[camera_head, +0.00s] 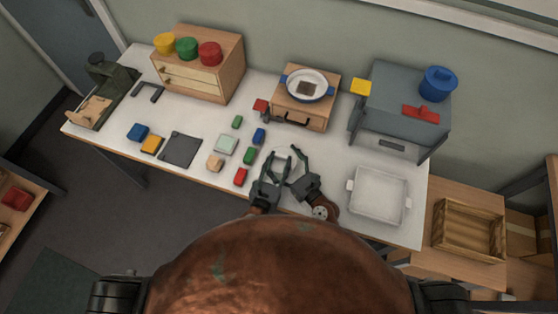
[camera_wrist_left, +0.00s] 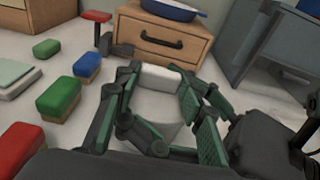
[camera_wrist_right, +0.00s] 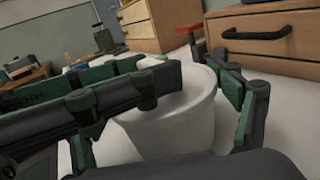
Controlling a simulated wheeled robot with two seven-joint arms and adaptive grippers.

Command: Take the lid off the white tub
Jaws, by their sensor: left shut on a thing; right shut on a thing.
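The white tub (camera_wrist_right: 175,125) stands on the white table in front of me, between my two grippers. Its pale upper part, apparently the lid, shows in the left wrist view (camera_wrist_left: 160,78) and sits on or just over the body. My left gripper (camera_head: 278,158) and right gripper (camera_head: 296,157) are close together, both shut on the tub from opposite sides. The left gripper's fingers (camera_wrist_left: 160,110) flank it in the left wrist view. The right gripper's fingers (camera_wrist_right: 195,85) flank it in the right wrist view. Fingers hide the seam, so I cannot tell which grips the lid.
Green (camera_head: 249,155), blue (camera_head: 259,136) and red (camera_head: 241,177) blocks lie left of the grippers. A wooden drawer box (camera_head: 305,112) with a blue pan (camera_head: 307,85) stands behind. A white tray (camera_head: 378,195) is at right. Table between tub and tray is mostly clear.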

